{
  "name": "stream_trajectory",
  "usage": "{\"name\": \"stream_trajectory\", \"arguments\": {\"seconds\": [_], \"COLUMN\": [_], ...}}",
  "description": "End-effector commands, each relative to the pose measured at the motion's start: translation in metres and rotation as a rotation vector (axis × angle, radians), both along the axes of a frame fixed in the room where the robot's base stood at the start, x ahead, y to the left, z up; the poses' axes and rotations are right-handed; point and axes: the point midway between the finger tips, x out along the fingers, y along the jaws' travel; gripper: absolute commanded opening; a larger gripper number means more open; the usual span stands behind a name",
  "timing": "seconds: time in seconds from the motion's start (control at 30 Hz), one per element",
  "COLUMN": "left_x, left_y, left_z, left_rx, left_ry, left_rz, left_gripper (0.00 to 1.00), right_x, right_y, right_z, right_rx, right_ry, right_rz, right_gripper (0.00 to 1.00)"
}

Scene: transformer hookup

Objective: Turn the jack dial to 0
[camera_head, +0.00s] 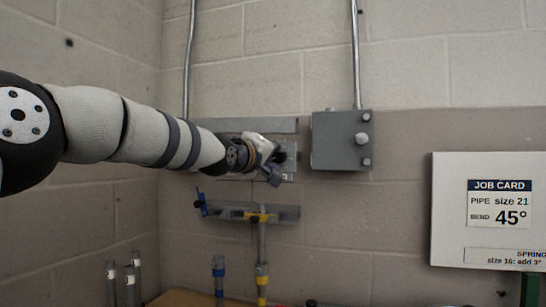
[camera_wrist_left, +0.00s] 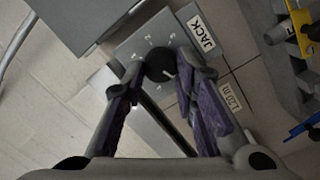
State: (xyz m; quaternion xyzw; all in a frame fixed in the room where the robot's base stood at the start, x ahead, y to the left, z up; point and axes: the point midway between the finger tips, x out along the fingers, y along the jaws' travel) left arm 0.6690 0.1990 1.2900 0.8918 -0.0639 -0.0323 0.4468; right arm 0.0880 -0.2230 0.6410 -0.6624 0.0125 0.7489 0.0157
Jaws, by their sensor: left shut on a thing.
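The jack dial (camera_wrist_left: 160,66) is a round black knob with a light pointer mark, on a grey plate (camera_wrist_left: 128,48) with small white markings, in the left wrist view. A white JACK label (camera_wrist_left: 201,33) is beside it. My left gripper (camera_wrist_left: 161,74) has its two fingers on either side of the knob and is shut on it. In the head view my left gripper (camera_head: 276,168) is at the wall plate, and its wrist hides the dial. The pointer's exact reading is too small to tell. My right gripper is not in view.
A grey box (camera_head: 342,141) with knobs is on the wall right of the gripper. Below is a grey rail (camera_head: 285,213) with blue and yellow clamps. A white job card board (camera_head: 488,210) is at the right. Several pipes (camera_head: 130,283) stand at the lower left.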

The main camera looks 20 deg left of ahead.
Motion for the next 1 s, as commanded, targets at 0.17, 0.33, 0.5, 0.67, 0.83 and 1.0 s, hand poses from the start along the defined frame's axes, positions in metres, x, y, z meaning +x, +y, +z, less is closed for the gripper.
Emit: {"name": "stream_trajectory", "arguments": {"seconds": [0.17,0.33,0.5,0.67,0.83,1.0], "left_x": [0.0003,0.0003,0.0002,0.0003,0.0002,0.0003], "left_y": [-0.0003,-0.0003,-0.0006,-0.0009,-0.0014,-0.0014], "left_z": [0.0007,0.0009,0.0014,0.0023,0.0028,0.0036], "left_rx": [0.011,0.039,0.114,0.245,0.408,0.57], "left_ry": [-0.003,-0.004,-0.006,-0.011,-0.018,-0.023], "left_rz": [0.0,0.0,0.0,0.0,0.0,0.002], "left_gripper": [0.0,0.0,0.0,0.0,0.0,0.0], "right_x": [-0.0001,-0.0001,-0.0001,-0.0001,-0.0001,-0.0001], "right_y": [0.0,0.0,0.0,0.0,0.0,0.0], "right_z": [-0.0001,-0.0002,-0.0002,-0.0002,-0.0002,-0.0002], "right_rx": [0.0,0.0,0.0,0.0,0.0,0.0], "right_ry": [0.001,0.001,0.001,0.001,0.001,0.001], "right_rz": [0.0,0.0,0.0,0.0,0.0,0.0], "right_gripper": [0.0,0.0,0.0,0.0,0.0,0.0]}}
